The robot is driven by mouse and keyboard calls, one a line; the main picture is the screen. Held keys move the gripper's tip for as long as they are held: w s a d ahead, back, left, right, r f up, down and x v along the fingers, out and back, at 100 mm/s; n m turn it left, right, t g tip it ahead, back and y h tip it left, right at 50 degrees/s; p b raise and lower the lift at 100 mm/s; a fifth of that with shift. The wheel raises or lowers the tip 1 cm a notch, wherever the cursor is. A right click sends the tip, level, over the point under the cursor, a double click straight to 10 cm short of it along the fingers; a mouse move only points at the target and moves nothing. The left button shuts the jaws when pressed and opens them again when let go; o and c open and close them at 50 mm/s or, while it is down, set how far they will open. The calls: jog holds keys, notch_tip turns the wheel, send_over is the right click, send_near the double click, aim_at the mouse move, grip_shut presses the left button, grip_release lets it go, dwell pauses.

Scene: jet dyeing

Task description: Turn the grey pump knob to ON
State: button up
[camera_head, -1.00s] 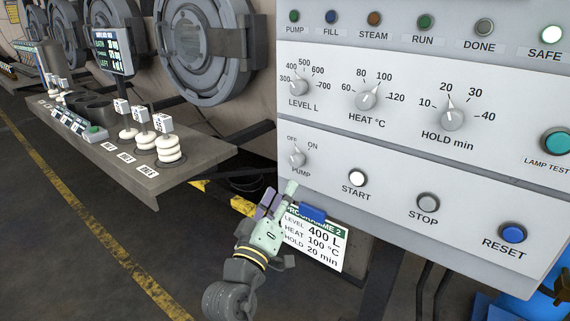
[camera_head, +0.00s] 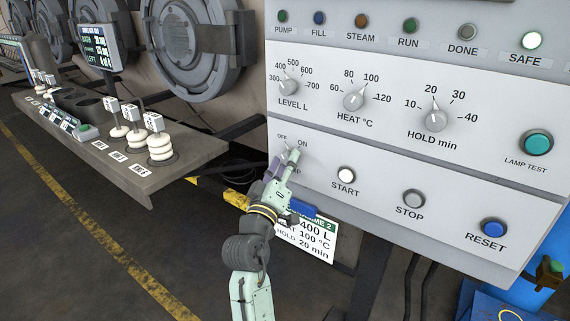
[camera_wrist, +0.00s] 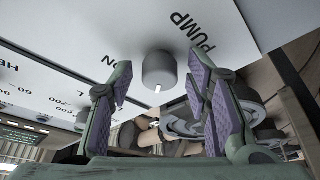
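The grey pump knob (camera_wrist: 159,70) sits on the white panel in the wrist view, beside the word PUMP. A small white mark shows on its lower edge. My gripper (camera_wrist: 158,84) is open, with one purple-padded finger on each side of the knob and visible gaps to both. In the head view my gripper (camera_head: 284,160) is at the panel's lower left, and its fingers mostly hide the knob and part of the PUMP label. The OFF and ON labels show just above the fingertips. I cannot read the knob's pointer there now.
The HEAT knob (camera_head: 354,101) and LEVEL knob (camera_head: 290,87) are above. A programme card (camera_head: 310,240) with a blue clip (camera_head: 302,208) hangs below. A grey shelf (camera_head: 150,185) with white stacked pieces juts out at left.

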grip_shut()
dwell(0.3)
jog(key=shift+f+m+b, duration=0.2)
jog(key=shift+m+b, duration=0.1)
jog(key=shift+b, duration=0.45)
jog(key=m+b, duration=0.1)
jog(key=b, duration=0.2)
jog(key=shift+f+h, duration=0.25)
jog(key=shift+h, duration=0.15)
jog(key=m+g+h+b, duration=0.1)
jog(key=m+h+b, duration=0.1)
jog(key=m+b, duration=0.4)
jog(key=m+g+h+b, duration=0.2)
jog(key=m+h+b, duration=0.1)
jog(key=m+b, duration=0.3)
jog(key=m+g+h+b, duration=0.1)
jog(key=m+h+b, duration=0.1)
jog(key=m+b, duration=0.4)
jog(key=shift+w+a+r+h+b, duration=0.25)
jog(key=shift+a+r+h+b, duration=0.1)
jog(key=shift+b, duration=1.65)
jog(key=shift+m+g, duration=0.3)
jog(key=shift+g, duration=0.1)
